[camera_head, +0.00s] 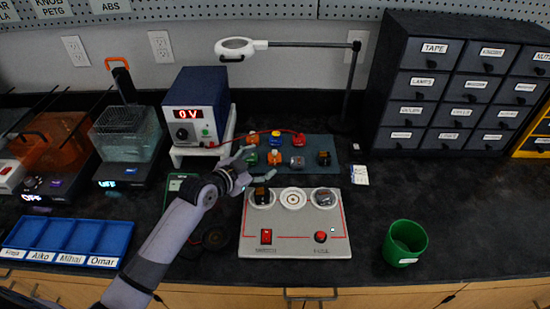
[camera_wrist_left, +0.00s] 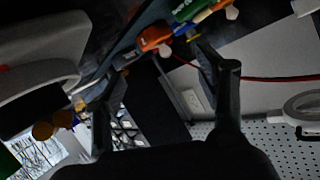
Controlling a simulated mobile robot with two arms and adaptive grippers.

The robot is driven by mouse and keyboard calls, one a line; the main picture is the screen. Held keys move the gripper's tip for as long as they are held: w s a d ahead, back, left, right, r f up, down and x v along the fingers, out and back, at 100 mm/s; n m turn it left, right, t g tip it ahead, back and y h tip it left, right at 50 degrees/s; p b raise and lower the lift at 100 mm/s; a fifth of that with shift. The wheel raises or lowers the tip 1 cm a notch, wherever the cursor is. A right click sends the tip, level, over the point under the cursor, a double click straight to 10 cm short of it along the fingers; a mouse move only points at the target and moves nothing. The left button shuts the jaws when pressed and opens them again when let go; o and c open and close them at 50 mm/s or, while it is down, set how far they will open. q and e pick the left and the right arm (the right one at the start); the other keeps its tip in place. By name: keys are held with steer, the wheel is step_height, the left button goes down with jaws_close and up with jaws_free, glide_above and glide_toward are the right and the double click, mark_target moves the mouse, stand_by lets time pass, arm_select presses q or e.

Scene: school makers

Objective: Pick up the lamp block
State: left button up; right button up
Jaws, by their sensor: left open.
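My left gripper (camera_head: 260,164) is open and empty, its fingers spread at the near left edge of a dark mat (camera_head: 309,149). Small coloured blocks stand on the mat. They include a green block (camera_head: 250,157), an orange block (camera_head: 274,157), a grey block (camera_head: 297,162) and a black block with orange (camera_head: 323,158). Behind them are a blue block (camera_head: 275,141) and a red block (camera_head: 298,139). I cannot tell which is the lamp block. In the left wrist view the open fingers (camera_wrist_left: 160,62) show an orange block (camera_wrist_left: 155,37) beyond and between their tips, apart from them.
A white board (camera_head: 295,245) with a switch and round sockets lies in front of the mat; two sockets hold blocks. A power supply (camera_head: 195,105) stands left, a magnifier arm (camera_head: 300,44) overhead, a green cup (camera_head: 404,243) right.

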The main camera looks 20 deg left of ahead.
mark_target(274, 160)
arm_select(q)
steer(key=x, duration=0.2)
steer(key=shift+w+d+f, duration=0.1)
steer(key=shift+w, duration=0.1)
steer(key=shift+w+d, duration=0.1)
steer(key=shift+w, duration=0.1)
steer(key=x, duration=0.3)
steer(key=shift+w+d+f, duration=0.15)
steer(key=shift+w+d, duration=0.05)
steer(key=shift+d, duration=0.05)
steer(key=shift+w+d+f, duration=0.2)
steer(key=shift+w+f, duration=0.05)
steer(key=shift+w, duration=0.25)
arm_select(e)
steer(key=shift+w+d+r, duration=0.15)
steer(key=shift+w+d, duration=0.1)
steer(key=shift+w, duration=0.2)
steer(key=shift+w+d+r, duration=0.15)
steer(key=shift+w+d, duration=0.05)
steer(key=shift+w, duration=0.2)
arm_select(q)
steer(key=c, duration=1.2)
arm_select(e)
steer(key=shift+w+a, duration=0.15)
steer(key=shift+a, duration=0.1)
